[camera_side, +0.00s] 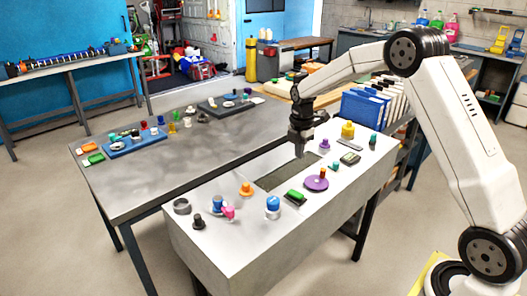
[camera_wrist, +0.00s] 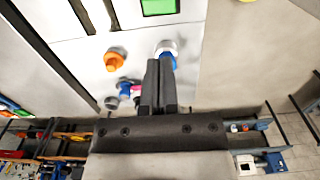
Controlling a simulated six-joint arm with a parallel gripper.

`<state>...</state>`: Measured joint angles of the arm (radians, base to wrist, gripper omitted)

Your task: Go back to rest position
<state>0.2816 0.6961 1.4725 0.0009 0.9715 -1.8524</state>
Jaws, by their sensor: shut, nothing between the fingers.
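My gripper (camera_side: 299,152) hangs fingers-down above the far part of the white duct (camera_side: 225,252), near its rectangular opening (camera_side: 277,174). In the wrist view my gripper (camera_wrist: 160,64) has its two fingers together with nothing between them. The fingertips overlap the blue-and-white piece (camera_wrist: 167,46) in that view; in the side view this piece (camera_side: 273,207) stands well apart, nearer the camera. An orange piece (camera_side: 246,189) stands left of the opening and also shows in the wrist view (camera_wrist: 114,60).
A purple disc (camera_side: 316,184), a green-topped block (camera_side: 296,195), a black piece (camera_side: 198,221), a pink piece (camera_side: 228,212) and a grey ring (camera_side: 182,206) sit on the duct. A yellow piece (camera_side: 347,131) stands at its far end. A grey table (camera_side: 160,178) with small parts adjoins the duct.

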